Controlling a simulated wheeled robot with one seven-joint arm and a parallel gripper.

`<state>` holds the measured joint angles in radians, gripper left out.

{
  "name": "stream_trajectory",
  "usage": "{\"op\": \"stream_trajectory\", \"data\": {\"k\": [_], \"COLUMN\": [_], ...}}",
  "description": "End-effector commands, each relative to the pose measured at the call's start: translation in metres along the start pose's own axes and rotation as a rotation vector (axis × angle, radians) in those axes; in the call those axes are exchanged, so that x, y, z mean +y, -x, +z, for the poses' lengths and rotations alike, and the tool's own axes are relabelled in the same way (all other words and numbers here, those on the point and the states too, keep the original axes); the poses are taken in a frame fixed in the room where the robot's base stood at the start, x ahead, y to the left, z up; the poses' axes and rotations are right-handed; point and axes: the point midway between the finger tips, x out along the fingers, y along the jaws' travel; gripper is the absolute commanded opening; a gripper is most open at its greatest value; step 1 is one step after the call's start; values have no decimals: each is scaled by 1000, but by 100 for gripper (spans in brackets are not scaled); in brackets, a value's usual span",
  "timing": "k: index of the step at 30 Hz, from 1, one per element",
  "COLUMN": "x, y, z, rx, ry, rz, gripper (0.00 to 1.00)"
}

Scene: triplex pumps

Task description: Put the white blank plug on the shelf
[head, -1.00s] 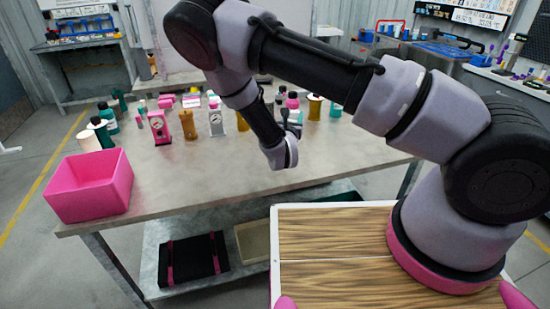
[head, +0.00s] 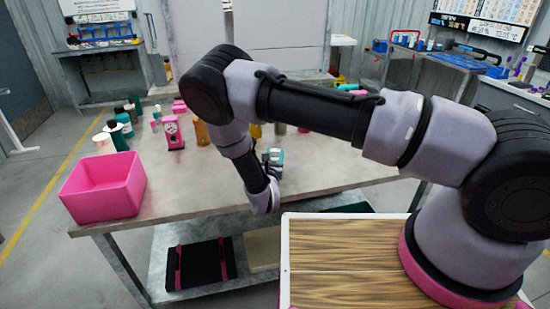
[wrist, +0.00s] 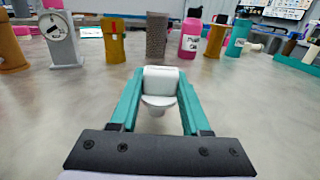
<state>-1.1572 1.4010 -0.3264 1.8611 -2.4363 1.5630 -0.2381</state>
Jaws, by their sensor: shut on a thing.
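The white blank plug (wrist: 160,82) shows in the wrist view as a rounded white body with a wider flange and a narrower stem below. My gripper (wrist: 160,88) is shut on it, with one teal finger on each side. In the head view my gripper (head: 273,157) is above the table near its front edge, and the plug cannot be made out there. A grey metal shelf (head: 157,264) runs under the table, below and left of my gripper. My arm and wooden-topped base hide its right part.
A pink bin (head: 103,187) stands at the table's (head: 190,182) front left corner. Bottles and a pink gauge (head: 173,132) stand farther back. On the shelf lie a black tray (head: 201,262) with pink straps and a beige tray (head: 262,249). The tabletop's front middle is clear.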

Motion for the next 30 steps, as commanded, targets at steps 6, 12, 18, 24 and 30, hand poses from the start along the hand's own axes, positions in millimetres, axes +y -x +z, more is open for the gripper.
{"op": "stream_trajectory", "data": {"k": [6,12,18,24,30], "x": [0,0,0,0,1], "y": [0,0,0,0,14], "z": [-11,-14,-14,-13,-11], "rx": [-1,0,0,0,1], "ry": [-1,0,-1,-1,1], "rz": [0,0,0,0,4], "gripper": [0,0,77,77,77]}}
